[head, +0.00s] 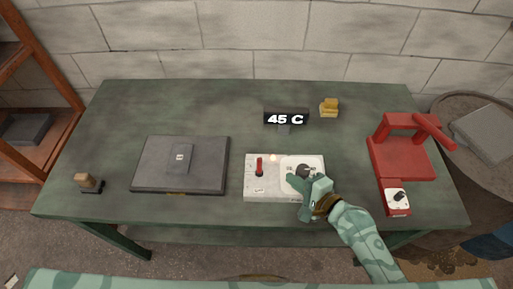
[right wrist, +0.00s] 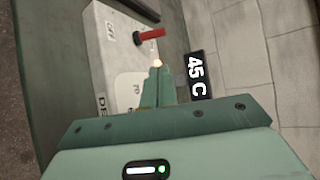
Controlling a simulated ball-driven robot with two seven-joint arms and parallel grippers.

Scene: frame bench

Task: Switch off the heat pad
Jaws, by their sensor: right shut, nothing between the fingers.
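The heat pad (head: 205,172) is a flat dark grey slab on the left half of the bench, with a small labelled grey piece on top. The white control box (head: 262,191) stands to its right. It has a red lever (head: 259,166), a small glowing light (head: 273,157) and a dark knob (head: 304,170) on a white dial. The display (head: 286,118) behind it reads 45 C. My right gripper (head: 294,181) is shut and empty over the knob side of the box. In the right wrist view its fingertips (right wrist: 158,72) hide the knob; the red lever (right wrist: 150,35) shows beyond. Contact cannot be told.
A red press-like device (head: 402,158) with its own knob stands at the right of the bench. A yellow object (head: 329,107) lies at the back, and a small wooden-topped block (head: 88,182) at the left. The bench's back left is clear.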

